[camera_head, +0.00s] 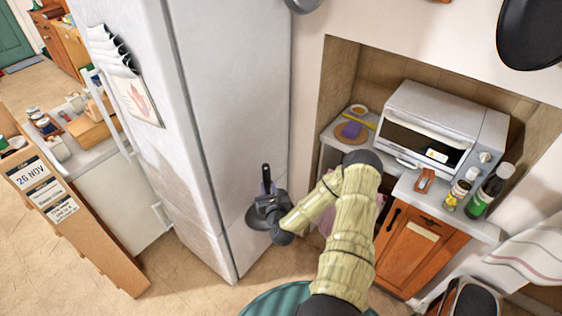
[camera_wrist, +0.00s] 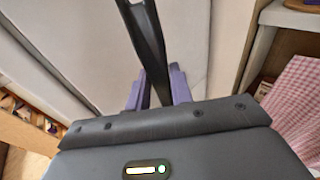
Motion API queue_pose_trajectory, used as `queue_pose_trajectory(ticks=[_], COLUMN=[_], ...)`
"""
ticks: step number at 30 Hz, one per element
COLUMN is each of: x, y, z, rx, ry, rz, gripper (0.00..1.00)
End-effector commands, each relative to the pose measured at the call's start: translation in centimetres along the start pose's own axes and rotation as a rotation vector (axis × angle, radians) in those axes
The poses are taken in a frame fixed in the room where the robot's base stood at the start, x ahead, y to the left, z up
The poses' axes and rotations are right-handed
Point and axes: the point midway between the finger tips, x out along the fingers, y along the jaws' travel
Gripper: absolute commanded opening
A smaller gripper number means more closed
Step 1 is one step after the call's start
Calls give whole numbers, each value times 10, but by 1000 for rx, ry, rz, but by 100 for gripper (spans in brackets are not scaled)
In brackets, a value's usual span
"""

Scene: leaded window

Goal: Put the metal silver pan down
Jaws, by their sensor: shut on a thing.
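The pan's dark handle (camera_head: 266,174) stands nearly upright in my gripper (camera_head: 267,188), in front of the fridge. A grey rounded edge (camera_head: 252,215) beside the gripper looks like part of the pan, but my gripper hides most of it. In the wrist view, my gripper's purple fingers (camera_wrist: 158,88) are shut on the dark handle (camera_wrist: 148,40), which runs up out of the picture. The pan's bowl is not clear in that view.
The counter (camera_head: 408,190) in the alcove holds a toaster oven (camera_head: 440,105), a round board (camera_head: 350,133) with a purple item, and bottles (camera_head: 480,195). The white fridge (camera_head: 225,110) stands close behind my gripper. A teal striped round surface (camera_head: 275,302) is at the bottom.

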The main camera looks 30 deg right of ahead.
Motion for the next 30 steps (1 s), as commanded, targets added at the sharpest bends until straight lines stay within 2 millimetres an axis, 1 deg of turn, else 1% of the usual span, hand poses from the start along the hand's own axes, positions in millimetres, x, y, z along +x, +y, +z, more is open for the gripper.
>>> queue_pose_trajectory(ticks=[1, 3, 6, 10, 15, 18, 21, 30], x=[-11, -25, -46, -71, -98, -110, -116, -118], y=[15, 34, 59, 86, 114, 124, 130, 131], z=[-19, -35, -53, -68, -77, -78, -78, -77], rx=[-1, -7, -15, -22, -30, -33, -36, -38], ry=[5, 4, 3, 2, 1, 0, -2, -3], rz=[40, 90, 150, 206, 252, 268, 274, 276], gripper=[0, 0, 0, 0, 0, 0, 0, 0])
